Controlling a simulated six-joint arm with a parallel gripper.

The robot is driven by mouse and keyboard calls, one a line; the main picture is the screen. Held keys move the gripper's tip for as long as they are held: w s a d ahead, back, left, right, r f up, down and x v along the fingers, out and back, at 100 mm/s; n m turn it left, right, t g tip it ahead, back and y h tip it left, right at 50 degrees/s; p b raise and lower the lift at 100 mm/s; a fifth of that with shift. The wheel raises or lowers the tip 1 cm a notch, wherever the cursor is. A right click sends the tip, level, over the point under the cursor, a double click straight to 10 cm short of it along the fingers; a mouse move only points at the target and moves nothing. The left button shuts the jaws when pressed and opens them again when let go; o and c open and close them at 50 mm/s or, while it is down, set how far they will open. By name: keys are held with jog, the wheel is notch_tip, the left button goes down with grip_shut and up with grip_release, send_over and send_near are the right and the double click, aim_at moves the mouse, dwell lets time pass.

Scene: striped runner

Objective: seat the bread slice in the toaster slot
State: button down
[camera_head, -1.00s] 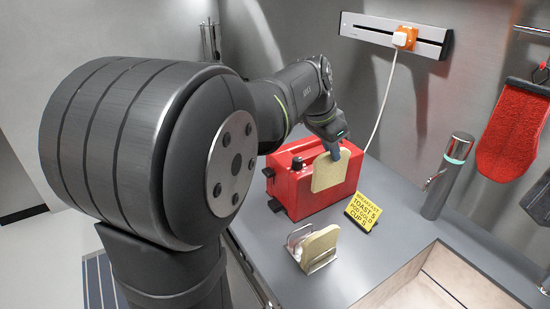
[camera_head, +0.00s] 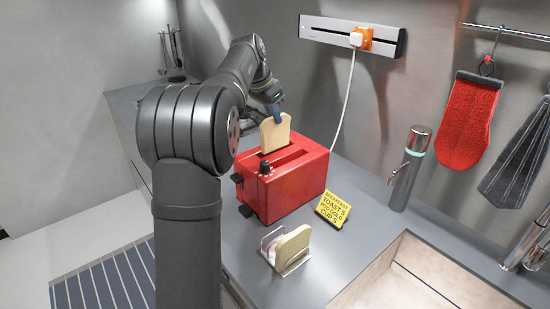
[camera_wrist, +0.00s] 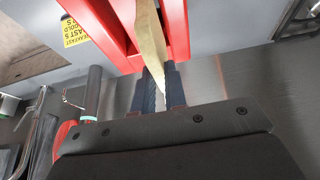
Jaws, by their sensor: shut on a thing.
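The red toaster (camera_head: 300,181) stands on the grey counter, with two long slots on top and a dark knob and levers on its near end. My gripper (camera_head: 275,115) is shut on the upper edge of a pale bread slice (camera_head: 275,134). The slice is upright over the far-left slot, and its lower edge is at the toaster top; I cannot tell how deep it sits. In the wrist view the slice (camera_wrist: 151,40) shows nearly edge-on between the gripper's fingers (camera_wrist: 158,88), with the red toaster (camera_wrist: 105,35) around it.
A wire rack (camera_head: 270,250) with another bread slice (camera_head: 293,245) stands in front of the toaster. A yellow sign (camera_head: 333,208) is to its right. A white cord (camera_head: 349,95) hangs behind.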

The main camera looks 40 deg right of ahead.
aim_at(278, 148)
notch_tip(278, 148, down, 8)
jog(key=shift+f, duration=0.15)
dwell(0.3)
jog(key=c, duration=1.5)
grip_release()
jog(key=shift+f, duration=0.15)
jog(key=v, duration=1.2)
